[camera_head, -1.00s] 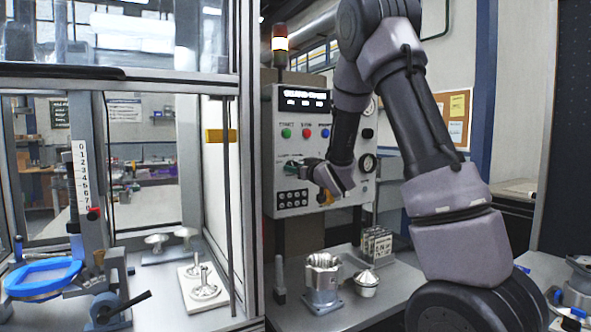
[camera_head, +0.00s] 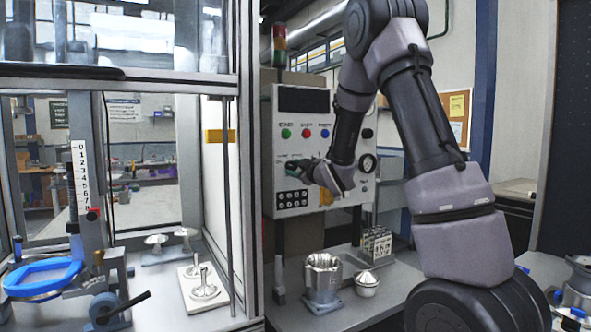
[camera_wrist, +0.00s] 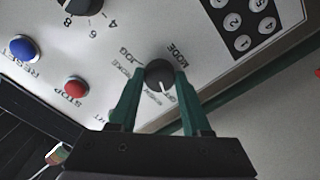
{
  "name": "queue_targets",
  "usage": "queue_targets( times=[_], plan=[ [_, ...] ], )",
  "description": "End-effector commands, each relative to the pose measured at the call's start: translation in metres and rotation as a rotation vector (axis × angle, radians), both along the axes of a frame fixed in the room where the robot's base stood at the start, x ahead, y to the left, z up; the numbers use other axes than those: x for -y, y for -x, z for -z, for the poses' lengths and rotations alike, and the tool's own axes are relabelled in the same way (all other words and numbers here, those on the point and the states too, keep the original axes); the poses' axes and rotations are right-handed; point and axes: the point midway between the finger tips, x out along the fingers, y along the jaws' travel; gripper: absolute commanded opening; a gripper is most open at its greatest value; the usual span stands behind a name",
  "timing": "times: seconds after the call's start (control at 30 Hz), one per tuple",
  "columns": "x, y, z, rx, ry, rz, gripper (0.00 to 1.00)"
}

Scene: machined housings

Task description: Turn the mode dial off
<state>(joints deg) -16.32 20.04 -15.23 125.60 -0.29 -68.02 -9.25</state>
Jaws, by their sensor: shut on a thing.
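The mode dial is a round black knob (camera_wrist: 159,74) with a white pointer line, on the light control panel (camera_head: 287,107). In the wrist view the word MODE is printed beside it, with position labels around it that are partly covered. My gripper (camera_wrist: 154,78) has its two green fingers on either side of the knob and is shut on it. The pointer line runs toward the label that looks like OFF, near the right finger. In the head view my gripper (camera_head: 300,168) is against the panel's lower left, and the dial is hidden behind it.
The panel also bears a red stop button (camera_wrist: 76,88), a blue reset button (camera_wrist: 22,47), a numbered black knob (camera_wrist: 84,5) and a keypad (camera_wrist: 236,22). A metal housing (camera_head: 322,277) and a small funnel-like part (camera_head: 366,284) stand on the bench below.

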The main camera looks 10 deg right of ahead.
Motion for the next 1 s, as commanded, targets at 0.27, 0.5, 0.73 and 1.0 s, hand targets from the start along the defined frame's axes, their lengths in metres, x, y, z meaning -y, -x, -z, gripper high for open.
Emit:
queue_targets(
  times=[0.27,0.5,0.73,1.0],
  plan=[
    [0.0002,0.0002,0.0009,0.01,0.039,0.001,0.0],
    [0.0001,0.0003,0.0008,0.011,0.039,0.0,0.0],
    [0.0001,0.0002,0.0006,0.011,0.038,0.0,0.78],
    [0.0005,0.0011,0.0001,0.012,0.038,0.0,0.78]
  ],
)
